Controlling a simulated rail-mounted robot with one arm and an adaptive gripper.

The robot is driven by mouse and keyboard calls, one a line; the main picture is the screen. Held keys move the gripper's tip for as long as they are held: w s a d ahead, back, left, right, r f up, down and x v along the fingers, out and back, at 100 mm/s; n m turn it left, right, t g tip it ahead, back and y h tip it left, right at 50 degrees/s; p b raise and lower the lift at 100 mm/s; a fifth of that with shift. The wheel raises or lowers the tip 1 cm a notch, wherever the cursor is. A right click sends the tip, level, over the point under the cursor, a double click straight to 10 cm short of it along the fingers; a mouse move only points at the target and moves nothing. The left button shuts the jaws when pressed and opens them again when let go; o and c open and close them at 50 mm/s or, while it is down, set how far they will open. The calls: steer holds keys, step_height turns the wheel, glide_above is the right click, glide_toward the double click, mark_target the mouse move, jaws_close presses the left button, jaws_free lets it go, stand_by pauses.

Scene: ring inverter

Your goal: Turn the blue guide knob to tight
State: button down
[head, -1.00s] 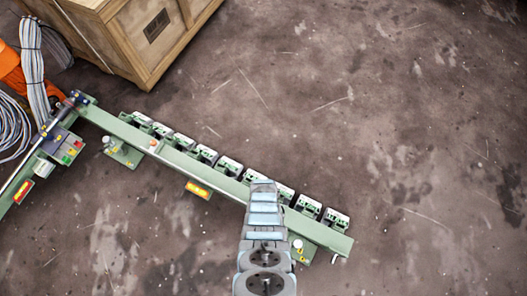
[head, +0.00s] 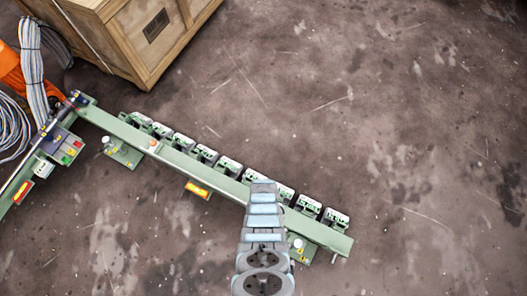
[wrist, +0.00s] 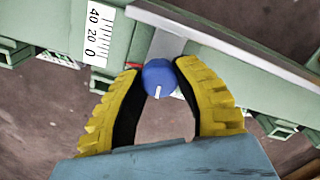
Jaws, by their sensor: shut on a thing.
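The blue guide knob (wrist: 158,76) sits in the wrist view against the green rail, with a white mark on its face pointing toward the lower side. My gripper (wrist: 159,82) has its two yellow ribbed fingers closed on the knob, one on each side. In the head view my arm covers the gripper and the knob. No tight or loose label shows.
A white scale strip (wrist: 98,34) with the numbers 40, 20 and 0 is on the green rail (wrist: 52,22) left of the knob. In the head view several green-and-white units (head: 205,154) line the rail's far side. A wooden crate (head: 155,28) stands at the upper left. Open floor lies right.

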steer(key=c, duration=1)
jaws_free()
steer(key=shift+w, duration=0.1)
steer(key=n, duration=0.4)
steer(key=shift+n, duration=0.4)
steer(key=n, duration=0.4)
steer(key=shift+a+n, duration=0.1)
steer(key=shift+n, duration=0.2)
